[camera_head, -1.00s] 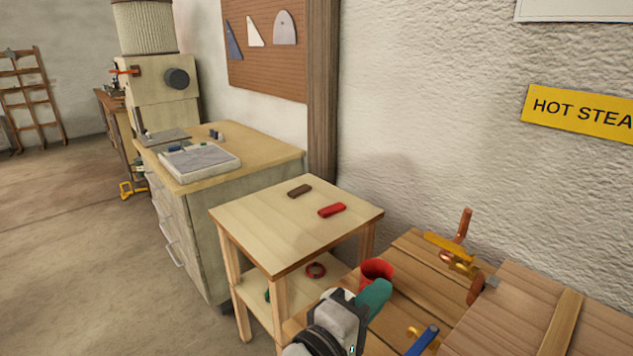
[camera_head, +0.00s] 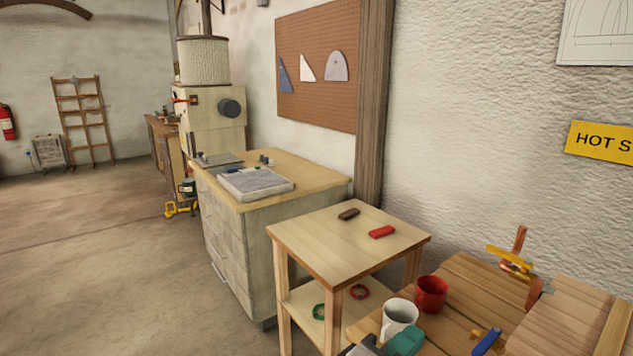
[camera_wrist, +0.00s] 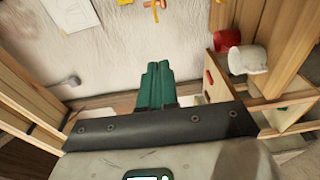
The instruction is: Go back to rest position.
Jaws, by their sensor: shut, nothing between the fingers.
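My gripper (camera_wrist: 157,68) shows in the middle of the wrist view, its two green fingers side by side and shut, with nothing between them. In the head view only part of my gripper (camera_head: 405,341) shows at the bottom edge, in front of the workbench (camera_head: 455,325). It appears just below a white mug (camera_head: 399,314) in the picture. Whether it is clear of the bench cannot be told. The rest of my arm is cut off by the frame.
A red mug (camera_head: 431,293) stands beside the white one, with clamps (camera_head: 510,258) behind. A small wooden side table (camera_head: 345,238) holds a brown and a red block. A cabinet (camera_head: 275,240) stands beyond it. Open floor (camera_head: 110,260) lies at left.

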